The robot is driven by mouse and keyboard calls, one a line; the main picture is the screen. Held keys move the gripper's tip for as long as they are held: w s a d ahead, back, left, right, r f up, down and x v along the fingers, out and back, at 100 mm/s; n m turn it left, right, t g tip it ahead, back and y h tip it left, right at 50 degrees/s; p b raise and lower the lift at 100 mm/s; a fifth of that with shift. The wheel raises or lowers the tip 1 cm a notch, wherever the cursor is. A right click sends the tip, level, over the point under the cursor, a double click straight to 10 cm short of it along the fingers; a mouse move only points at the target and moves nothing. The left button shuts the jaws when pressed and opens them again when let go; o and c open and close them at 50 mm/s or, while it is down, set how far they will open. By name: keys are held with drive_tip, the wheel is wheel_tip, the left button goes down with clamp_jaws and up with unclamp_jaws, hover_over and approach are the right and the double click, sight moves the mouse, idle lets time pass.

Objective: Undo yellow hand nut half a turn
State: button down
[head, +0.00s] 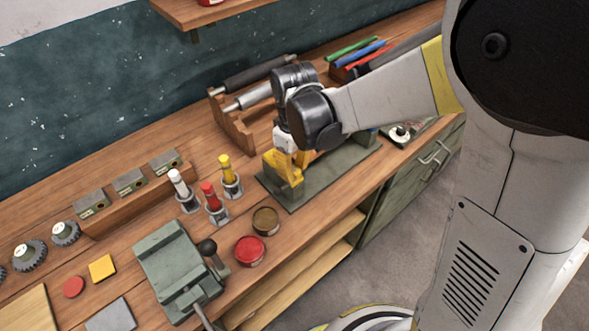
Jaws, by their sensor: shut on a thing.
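My gripper (289,155) points down over the grey-green base plate (329,177) on the workbench. Its jaws are shut at a yellow part, which I take to be the yellow hand nut (284,167), at the left end of the plate. The gripper and wrist cover much of this spot, so the nut's outline and how it sits are hard to make out. My arm reaches in from the right and hides part of the plate's far side.
Left of the plate stand white, red and yellow-topped tools (227,172) in holders. A green vise (178,265) and two round tins (250,250) are nearer. A wooden rack with rollers (236,126) stands behind. The bench's front edge is close to the plate.

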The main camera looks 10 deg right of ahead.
sight(295, 170)
drive_tip(key=c, duration=1.1)
unclamp_jaws()
drive_tip(key=shift+o, duration=0.2)
drive_tip(key=shift+r, duration=0.1)
wheel_tip(295, 170, up, 12)
